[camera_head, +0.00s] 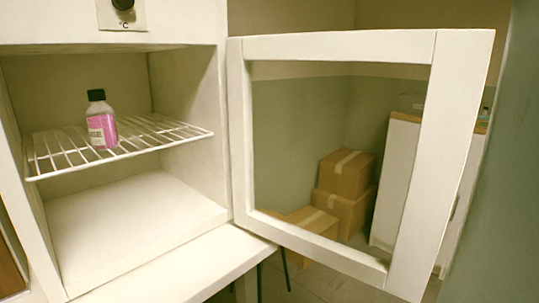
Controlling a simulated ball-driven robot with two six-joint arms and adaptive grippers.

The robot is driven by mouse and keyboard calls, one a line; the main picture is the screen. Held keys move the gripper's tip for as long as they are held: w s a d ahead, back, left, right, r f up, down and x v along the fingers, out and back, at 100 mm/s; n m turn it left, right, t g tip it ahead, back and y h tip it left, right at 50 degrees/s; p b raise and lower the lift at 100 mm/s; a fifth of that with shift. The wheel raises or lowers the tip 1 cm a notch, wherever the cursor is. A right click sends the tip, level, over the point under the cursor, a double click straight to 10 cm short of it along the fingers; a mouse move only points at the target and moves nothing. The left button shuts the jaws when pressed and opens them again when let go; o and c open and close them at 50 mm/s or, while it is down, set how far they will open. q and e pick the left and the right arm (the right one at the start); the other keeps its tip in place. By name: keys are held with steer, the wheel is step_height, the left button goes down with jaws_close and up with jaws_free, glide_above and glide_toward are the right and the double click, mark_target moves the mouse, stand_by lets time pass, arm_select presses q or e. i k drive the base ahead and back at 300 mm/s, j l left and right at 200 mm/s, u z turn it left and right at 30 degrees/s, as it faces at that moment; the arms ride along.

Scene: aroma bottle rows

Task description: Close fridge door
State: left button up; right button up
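The fridge door (430,190) stands wide open on the right. It is a white frame with a clear or empty middle, and its left edge meets the right side of the fridge (222,130). The fridge's inside is in plain view at the left. A bottle with a black cap and pink contents (102,122) stands upright on the wire shelf (165,133). Neither my left nor my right gripper shows in this view.
A dial panel (121,14) is above the opening. A white surface (215,262) lies below the fridge and door. Cardboard boxes (345,175) and a white cabinet (397,165) stand behind the door. A grey-green surface (510,190) fills the right edge.

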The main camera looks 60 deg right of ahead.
mark_target(459, 59)
steer(key=k+l, duration=1)
steer(key=l, duration=0.2)
steer(key=i+l, duration=0.1)
steer(key=l, duration=0.3)
steer(key=i+l, duration=0.1)
steer(key=l, duration=0.35)
steer(key=i+l, duration=0.1)
steer(key=l, duration=0.3)
steer(key=k+l, duration=0.15)
